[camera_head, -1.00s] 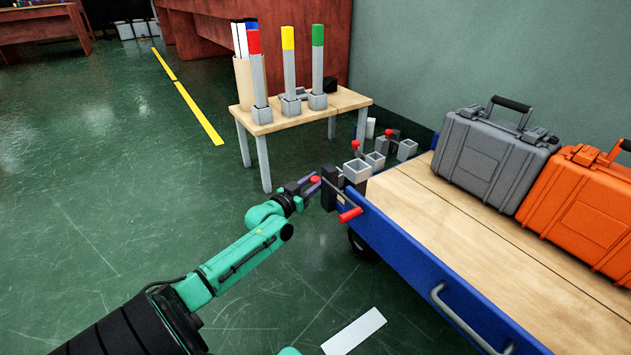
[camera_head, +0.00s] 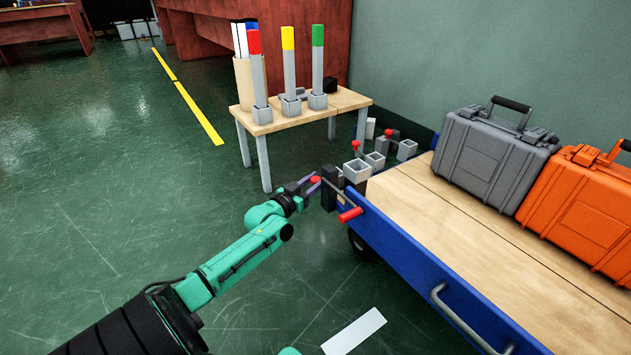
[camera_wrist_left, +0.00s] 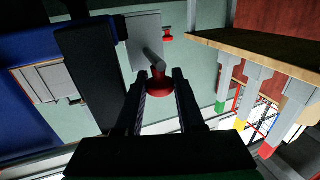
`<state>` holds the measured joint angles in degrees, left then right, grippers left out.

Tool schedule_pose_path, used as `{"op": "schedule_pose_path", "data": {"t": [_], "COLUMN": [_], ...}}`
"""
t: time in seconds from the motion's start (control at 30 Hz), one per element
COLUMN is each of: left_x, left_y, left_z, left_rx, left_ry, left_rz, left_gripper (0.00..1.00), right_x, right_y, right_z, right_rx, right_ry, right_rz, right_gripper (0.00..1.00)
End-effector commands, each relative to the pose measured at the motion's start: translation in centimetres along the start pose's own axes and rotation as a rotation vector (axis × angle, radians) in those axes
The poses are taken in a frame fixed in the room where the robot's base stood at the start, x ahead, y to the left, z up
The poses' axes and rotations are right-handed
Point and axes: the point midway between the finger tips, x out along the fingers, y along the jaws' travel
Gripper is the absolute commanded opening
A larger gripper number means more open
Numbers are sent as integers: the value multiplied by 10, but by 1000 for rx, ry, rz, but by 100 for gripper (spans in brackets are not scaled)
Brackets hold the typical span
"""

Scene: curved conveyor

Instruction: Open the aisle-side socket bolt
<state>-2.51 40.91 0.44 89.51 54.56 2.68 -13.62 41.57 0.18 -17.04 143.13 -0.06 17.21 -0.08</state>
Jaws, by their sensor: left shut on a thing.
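The near socket (camera_head: 357,171) is a grey square cup at the corner of the blue cart, with a dark block (camera_head: 329,188) beside it. Its bolt has a red knob (camera_head: 315,180) facing the aisle. My left gripper (camera_head: 310,183) is shut on this red knob. In the left wrist view the red knob (camera_wrist_left: 160,87) sits between the two dark fingers, with a grey rod running from it. A second red-ended handle (camera_head: 350,214) sticks out toward the front of the cart. My right gripper is not in view.
The blue cart (camera_head: 410,262) carries a grey case (camera_head: 490,155) and an orange case (camera_head: 578,215). Two more sockets (camera_head: 375,160) (camera_head: 406,149) stand along its far end. A small wooden table (camera_head: 345,100) holds posts with red, yellow and green tops. The floor at left is clear.

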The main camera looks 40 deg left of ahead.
Motion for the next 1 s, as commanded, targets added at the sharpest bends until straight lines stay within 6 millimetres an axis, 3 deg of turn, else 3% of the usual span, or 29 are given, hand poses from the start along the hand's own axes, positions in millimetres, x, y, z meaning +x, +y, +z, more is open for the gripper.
{"op": "schedule_pose_path", "data": {"t": [0.23, 0.4, 0.7, 0.73, 0.8, 1.0], "left_x": [-2, -22, -26, -26, -26, -25], "left_y": [-1, -7, -8, -8, -8, -8], "left_z": [0, -1, 1, 1, 1, 0], "left_rx": [1, 4, 0, 0, 0, 0], "left_ry": [-3, -7, -2, -2, -1, -1], "left_rz": [0, 0, 1, 1, 1, 1], "left_gripper": [0, 0, 0, 45, 68, 68], "right_x": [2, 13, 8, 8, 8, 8], "right_y": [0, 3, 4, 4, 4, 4], "right_z": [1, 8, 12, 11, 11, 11], "right_rx": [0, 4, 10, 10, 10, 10], "right_ry": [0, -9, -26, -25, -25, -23], "right_rz": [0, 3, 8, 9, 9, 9], "right_gripper": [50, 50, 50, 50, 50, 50]}}
